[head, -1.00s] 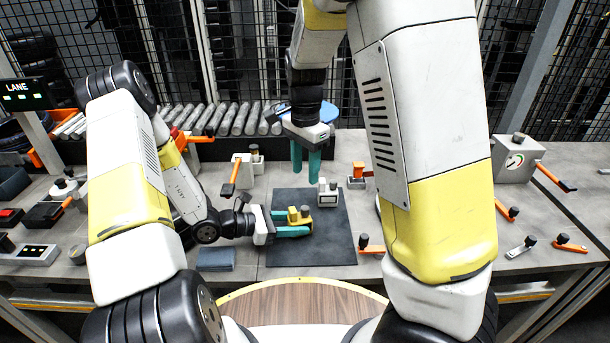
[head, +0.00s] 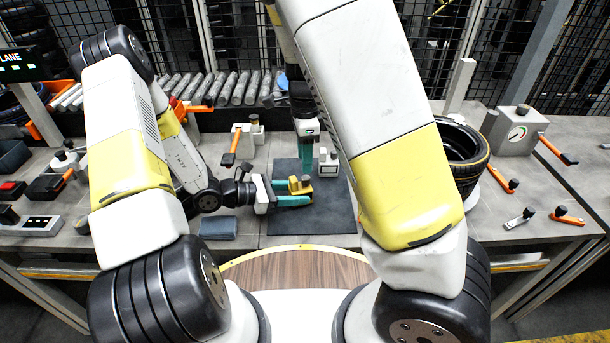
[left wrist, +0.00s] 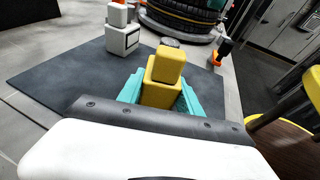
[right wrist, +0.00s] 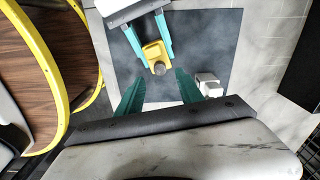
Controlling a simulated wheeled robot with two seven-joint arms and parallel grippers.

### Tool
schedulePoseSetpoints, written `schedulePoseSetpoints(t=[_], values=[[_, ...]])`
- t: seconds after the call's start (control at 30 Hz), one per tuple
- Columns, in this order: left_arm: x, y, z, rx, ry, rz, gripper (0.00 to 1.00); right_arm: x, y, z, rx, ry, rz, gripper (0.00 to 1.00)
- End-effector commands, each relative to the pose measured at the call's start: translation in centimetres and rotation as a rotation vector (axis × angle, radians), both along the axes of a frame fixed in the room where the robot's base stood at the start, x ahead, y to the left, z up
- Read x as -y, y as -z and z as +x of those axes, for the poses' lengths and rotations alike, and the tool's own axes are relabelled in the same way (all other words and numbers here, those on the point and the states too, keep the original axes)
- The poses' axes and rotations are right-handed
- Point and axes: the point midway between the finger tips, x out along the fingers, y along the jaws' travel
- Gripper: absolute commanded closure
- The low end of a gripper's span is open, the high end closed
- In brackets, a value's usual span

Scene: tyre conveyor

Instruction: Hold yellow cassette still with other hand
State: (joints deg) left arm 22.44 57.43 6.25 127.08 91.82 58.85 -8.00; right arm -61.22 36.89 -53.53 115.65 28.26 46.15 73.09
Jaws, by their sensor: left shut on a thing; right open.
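The yellow cassette (head: 302,190), with a dark grey knob on top, is on the dark mat (head: 335,222) at the centre of the bench. My left gripper (head: 291,192) comes in from the left, its teal fingers shut on the cassette from both sides. In the left wrist view the cassette (left wrist: 163,82) stands between those fingers. My right gripper (head: 306,160) points down just behind the cassette, with nothing between its fingers. In the right wrist view its teal fingers (right wrist: 159,90) are spread, and the cassette (right wrist: 155,54) lies beyond their tips, apart from them.
A small white block (head: 328,168) stands on the mat just right of my right fingers. A tyre (head: 462,155) stands on the bench at the right. Orange-handled tools (head: 568,217) lie farther right. A blue-grey pad (head: 217,228) lies left of the mat. The mat's front is clear.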

Motion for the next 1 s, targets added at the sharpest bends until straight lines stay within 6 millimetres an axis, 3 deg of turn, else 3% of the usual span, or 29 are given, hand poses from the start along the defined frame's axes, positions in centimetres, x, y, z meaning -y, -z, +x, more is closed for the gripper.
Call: schedulePoseSetpoints(t=[0.1,0.3,0.5,0.77,1.0], values=[[0.0,0.0,0.0,0.000,0.000,-0.001,0.94,0.2,2.5,-0.1,-0.005,0.002,-0.003,0.56],[0.0,0.0,0.0,0.000,0.000,-0.001,0.94,0.1,5.5,0.0,-0.003,0.000,-0.001,0.56],[0.0,0.0,0.0,0.000,0.000,-0.001,0.94,0.1,6.7,0.0,-0.001,-0.001,-0.001,0.56],[0.0,0.0,0.0,0.000,0.000,-0.001,0.94,0.1,6.7,0.0,0.000,-0.001,0.000,0.56],[0.0,0.0,0.0,0.000,0.000,-0.001,0.94,0.0,6.7,0.0,0.000,-0.002,0.000,1.00]])
